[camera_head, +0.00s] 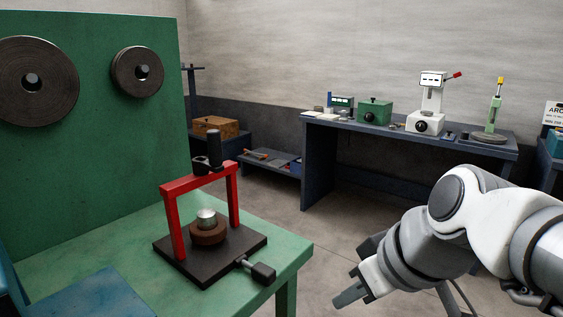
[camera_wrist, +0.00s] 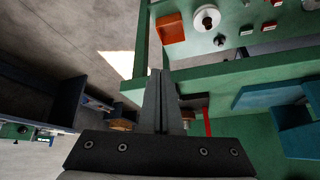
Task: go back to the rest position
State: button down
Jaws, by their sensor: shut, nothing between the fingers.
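My gripper (camera_head: 352,292) is at the lower right of the head view, in the air to the right of the green table and clear of it. Its fingers are together with nothing between them; they also show closed in the wrist view (camera_wrist: 160,100). A red frame (camera_head: 201,180) on a dark base plate (camera_head: 240,245) stands on the green table (camera_head: 140,235). Inside it a brown round piece (camera_head: 208,233) carries a silver cylinder (camera_head: 206,218). A black handle (camera_head: 214,150) stands on top of the frame. A black knob (camera_head: 263,273) sticks out at the front of the base.
A tall green panel (camera_head: 90,150) with two dark rollers rises at the left. A dark blue bench (camera_head: 400,138) at the back holds a green box (camera_head: 374,111) and a white instrument (camera_head: 431,105). The floor (camera_head: 350,225) between table and bench is clear.

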jog(key=s+d+f+m+h, duration=0.3)
jog(key=s+d+m+h, duration=0.1)
jog(key=s+d+m, duration=0.15)
notch_tip(320, 180, up, 21)
jog(key=w+p, duration=0.1)
jog(key=p, duration=1.9)
jog(key=shift+a+f+t+p, duration=0.15)
jog(key=shift+a+t+p, duration=0.15)
jog(key=shift+a+p, duration=0.15)
